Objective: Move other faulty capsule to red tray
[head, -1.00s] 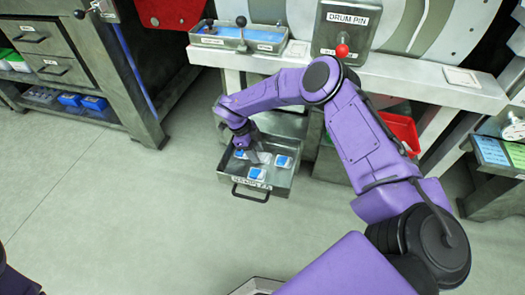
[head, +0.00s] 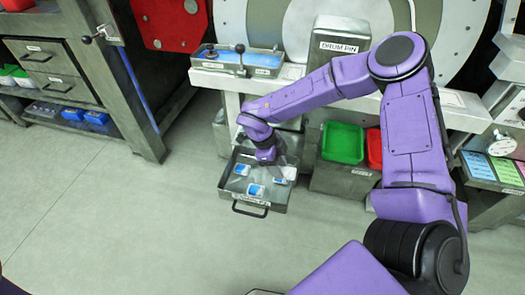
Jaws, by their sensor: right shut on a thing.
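My right gripper (head: 284,166) is low over the open metal drawer (head: 226,185) and points down to the right. It is shut on a small white and blue capsule (head: 290,172), partly hidden by the fingers. Other white and blue capsules lie in the drawer, one at the left (head: 242,169) and one near the front (head: 255,190). The red tray (head: 374,148) stands to the right of the drawer, partly hidden behind my right arm. My left gripper is out of view.
A green tray (head: 343,142) stands between the drawer and the red tray, on a grey metal stand (head: 340,180). The bench ledge (head: 455,112) with the drum pin panel is above. A grey cabinet (head: 75,75) stands at the left. The floor in front is clear.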

